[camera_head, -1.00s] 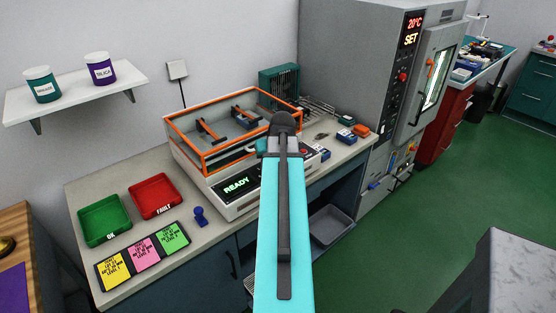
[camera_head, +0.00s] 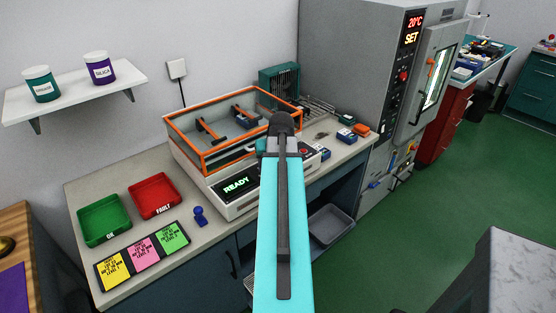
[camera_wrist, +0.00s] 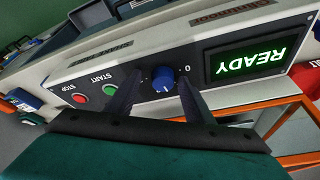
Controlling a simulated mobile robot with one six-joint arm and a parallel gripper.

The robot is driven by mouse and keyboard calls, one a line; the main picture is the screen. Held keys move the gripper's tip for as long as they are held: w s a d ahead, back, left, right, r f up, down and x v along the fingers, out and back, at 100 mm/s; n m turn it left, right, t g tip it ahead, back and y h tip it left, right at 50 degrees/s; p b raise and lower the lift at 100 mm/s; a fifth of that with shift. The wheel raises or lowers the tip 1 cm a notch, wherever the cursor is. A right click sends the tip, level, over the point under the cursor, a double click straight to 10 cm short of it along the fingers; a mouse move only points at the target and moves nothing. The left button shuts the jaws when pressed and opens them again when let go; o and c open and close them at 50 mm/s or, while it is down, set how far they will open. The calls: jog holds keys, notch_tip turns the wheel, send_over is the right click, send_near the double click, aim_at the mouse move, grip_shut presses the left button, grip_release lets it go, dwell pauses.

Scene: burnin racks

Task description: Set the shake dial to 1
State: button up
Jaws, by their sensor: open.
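The shake dial (camera_wrist: 162,79) is a round blue knob on the dark front panel of the shaker, seen upside down in the wrist view. A small pale mark shows on its lower part, and a "0" label (camera_wrist: 187,70) stands to its right. My gripper (camera_wrist: 159,84) is open, with one dark finger on each side of the dial; I cannot tell whether they touch it. The shaker (camera_head: 232,205) stands on the bench in the head view, where my arm hides the dial.
A green START button (camera_wrist: 110,90) and a red STOP button (camera_wrist: 80,99) sit left of the dial in the wrist view. A lit READY display (camera_wrist: 246,58) sits to the right. An orange-framed clear lid (camera_head: 205,165) covers the shaker's top.

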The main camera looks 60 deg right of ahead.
jog(key=shift+r, duration=0.1)
jog(key=shift+v, duration=1)
jog(key=b+v, duration=0.2)
jog(key=v, duration=0.9)
jog(key=shift+r, duration=0.3)
